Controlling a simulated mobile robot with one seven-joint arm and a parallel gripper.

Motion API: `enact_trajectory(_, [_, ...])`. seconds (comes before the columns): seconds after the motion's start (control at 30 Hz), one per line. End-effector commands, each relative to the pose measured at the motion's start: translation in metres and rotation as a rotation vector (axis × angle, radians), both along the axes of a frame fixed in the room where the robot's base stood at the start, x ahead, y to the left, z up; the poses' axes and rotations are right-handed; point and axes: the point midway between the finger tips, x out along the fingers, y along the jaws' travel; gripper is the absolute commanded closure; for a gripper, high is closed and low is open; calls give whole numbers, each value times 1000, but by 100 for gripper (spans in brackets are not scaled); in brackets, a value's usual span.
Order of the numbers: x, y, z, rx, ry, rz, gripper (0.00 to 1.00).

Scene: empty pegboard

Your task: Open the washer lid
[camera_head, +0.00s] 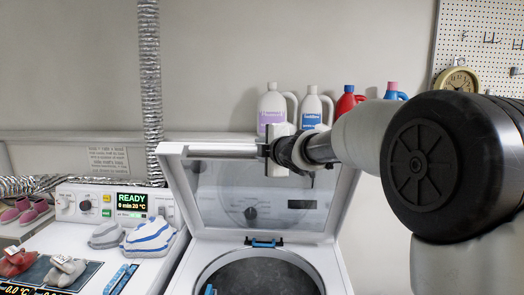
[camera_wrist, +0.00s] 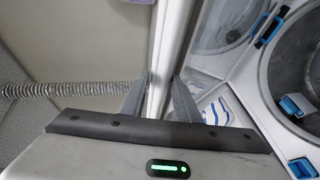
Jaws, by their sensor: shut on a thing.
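The washer lid (camera_head: 310,205) is raised and stands steeply up behind the drum opening, its glass inner panel facing me. The washer (camera_head: 330,262) is white, and its round drum opening (camera_head: 258,278) shows below the lid. My gripper (camera_head: 266,150) is at the lid's upper front edge. In the wrist view, my gripper (camera_wrist: 158,98) has one finger on each side of the lid's pale edge (camera_wrist: 167,50) and is shut on it. The drum opening also shows at the right of the wrist view. My arm hides the lid's upper right part.
Detergent bottles (camera_head: 311,108) stand behind the lid. A dryer (camera_head: 68,232) with a lit display and folded cloths (camera_head: 148,236) on top is at the left. A silver duct (camera_head: 150,90) runs up the wall. A clock (camera_head: 457,80) and pegboard are at the right.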

Motion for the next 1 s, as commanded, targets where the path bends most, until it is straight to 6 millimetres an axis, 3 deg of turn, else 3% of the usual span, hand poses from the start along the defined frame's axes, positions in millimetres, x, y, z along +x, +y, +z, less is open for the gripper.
enact_trajectory(0.07, [0, 0, 5, 2, -8, 0, 100])
enact_trajectory(0.1, [0, 0, 5, 2, -8, 0, 66])
enact_trajectory(0.17, [0, 0, 4, 2, -7, 0, 56])
enact_trajectory(0.57, [-6, -3, 3, 0, -2, 0, 55])
enact_trajectory(0.77, [-37, -17, 14, -1, -4, -2, 55])
enact_trajectory(1.0, [-91, -40, 30, -2, -5, -2, 55])
